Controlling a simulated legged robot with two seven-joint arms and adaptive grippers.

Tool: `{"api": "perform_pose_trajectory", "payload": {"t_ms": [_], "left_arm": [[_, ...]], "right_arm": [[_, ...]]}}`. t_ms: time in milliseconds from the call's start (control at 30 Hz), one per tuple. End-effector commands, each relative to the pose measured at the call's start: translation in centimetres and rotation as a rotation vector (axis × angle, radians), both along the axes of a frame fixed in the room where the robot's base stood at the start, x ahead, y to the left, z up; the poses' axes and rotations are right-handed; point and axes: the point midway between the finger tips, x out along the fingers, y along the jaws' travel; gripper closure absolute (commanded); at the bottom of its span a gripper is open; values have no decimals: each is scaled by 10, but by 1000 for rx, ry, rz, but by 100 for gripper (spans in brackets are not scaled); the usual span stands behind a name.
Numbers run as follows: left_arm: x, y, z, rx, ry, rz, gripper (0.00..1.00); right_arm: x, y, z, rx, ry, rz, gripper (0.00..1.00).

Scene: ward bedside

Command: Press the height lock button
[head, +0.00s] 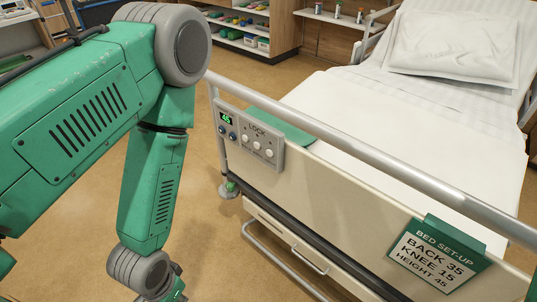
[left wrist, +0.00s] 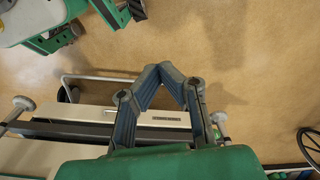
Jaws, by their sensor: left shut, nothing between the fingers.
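A grey control panel (head: 250,138) is fixed to the cream bed board. It has a green display (head: 226,119) reading 45, two blue buttons at its left, and a row of round white buttons (head: 258,148) under the word LOCK. The small captions under the white buttons are too small to read, so I cannot tell which is height. My left gripper (left wrist: 160,70) shows in the left wrist view, shut and empty, with bed parts beyond it. In the head view my left arm hangs left of the panel, its gripper out of frame. My right gripper is not in view.
A green sign (head: 438,255) reads BED SET-UP, BACK 35, KNEE 15, HEIGHT 45. A metal rail (head: 360,150) runs above the board. The bed carries a white pillow (head: 455,45). Shelves (head: 250,25) stand behind. The floor left of the bed is clear.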

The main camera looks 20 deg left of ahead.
Motion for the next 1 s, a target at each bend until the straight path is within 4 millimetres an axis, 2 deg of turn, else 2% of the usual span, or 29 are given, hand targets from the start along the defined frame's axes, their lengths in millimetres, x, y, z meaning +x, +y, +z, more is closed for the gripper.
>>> {"api": "perform_pose_trajectory", "payload": {"t_ms": [867,967,1000], "left_arm": [[1,0,0,-1,-9,2,100],[16,-1,-2,-4,-46,13,100],[26,-2,-2,-7,-74,20,100]], "right_arm": [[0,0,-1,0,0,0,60],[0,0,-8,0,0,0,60],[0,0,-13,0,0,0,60]]}}
